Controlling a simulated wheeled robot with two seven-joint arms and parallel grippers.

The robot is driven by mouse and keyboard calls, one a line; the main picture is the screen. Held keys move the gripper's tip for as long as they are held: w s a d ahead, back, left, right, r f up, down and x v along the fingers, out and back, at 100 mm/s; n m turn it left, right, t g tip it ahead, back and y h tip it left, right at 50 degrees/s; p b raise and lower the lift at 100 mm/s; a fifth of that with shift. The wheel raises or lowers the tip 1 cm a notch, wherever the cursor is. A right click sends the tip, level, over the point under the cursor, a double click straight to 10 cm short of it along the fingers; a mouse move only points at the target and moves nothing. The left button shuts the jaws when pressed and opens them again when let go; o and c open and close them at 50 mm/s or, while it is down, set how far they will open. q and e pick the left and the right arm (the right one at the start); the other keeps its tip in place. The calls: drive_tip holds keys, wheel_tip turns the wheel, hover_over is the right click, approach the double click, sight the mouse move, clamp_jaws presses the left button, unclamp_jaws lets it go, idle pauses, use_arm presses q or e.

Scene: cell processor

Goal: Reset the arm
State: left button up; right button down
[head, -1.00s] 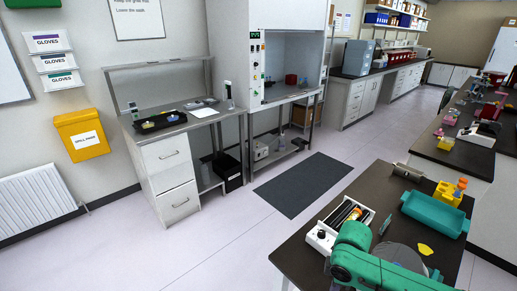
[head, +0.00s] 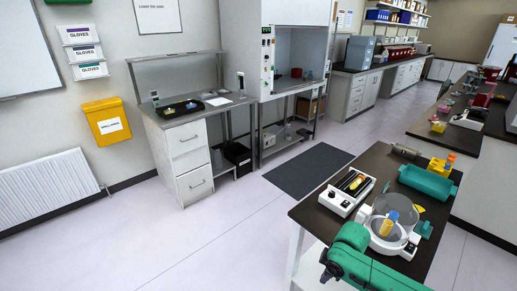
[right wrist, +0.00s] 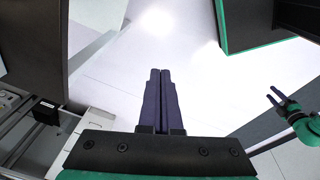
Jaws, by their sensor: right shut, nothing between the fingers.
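My right arm's green links and dark wrist end show at the bottom of the head view. The right gripper (head: 328,272) is low beside the front edge of the dark bench (head: 312,215), away from the things on it. In the right wrist view, its two dark fingers (right wrist: 160,92) lie together with nothing between them, over pale floor. The left gripper (right wrist: 277,97) shows at the right of that view, with its two dark fingers apart and empty. The left gripper is not visible in the head view.
Open floor (head: 220,235) lies left of the bench.

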drive_tip(key=w+f+m+t+b, duration=0.1)
drive_tip(key=w+f+m, duration=0.15)
drive_tip(key=f, duration=0.35)
drive_tip(key=s+d+f+m+t+b, duration=0.1)
drive_tip(key=s+d+f+m, duration=0.15)
drive_tip(key=f, duration=0.65)
drive_tip(key=s+d+f+m+b, duration=0.2)
drive_tip(key=s+d+f, duration=0.15)
drive_tip(key=f, duration=0.45)
use_arm(q)
wheel_tip(320, 180, down, 6)
drive_tip(key=b, duration=0.2)
drive_tip(key=shift+w+f, duration=0.15)
drive_tip(key=shift+w, duration=0.15)
use_arm(e)
drive_tip(key=s+f+m+g, duration=0.1)
drive_tip(key=s+f, duration=0.4)
drive_tip(key=s, duration=0.5)
drive_tip(key=s+f+m, duration=0.1)
drive_tip(key=s+f, duration=0.5)
drive_tip(key=s, duration=0.5)
drive_tip(key=s+f+m+g+h, duration=0.1)
drive_tip(key=s+f, duration=0.5)
drive_tip(key=s, duration=0.4)
drive_tip(key=shift+s+d+f+g, duration=0.15)
drive_tip(key=shift+d+f+g, duration=0.05)
drive_tip(key=shift+d+g, duration=0.1)
drive_tip(key=shift+a, duration=0.1)
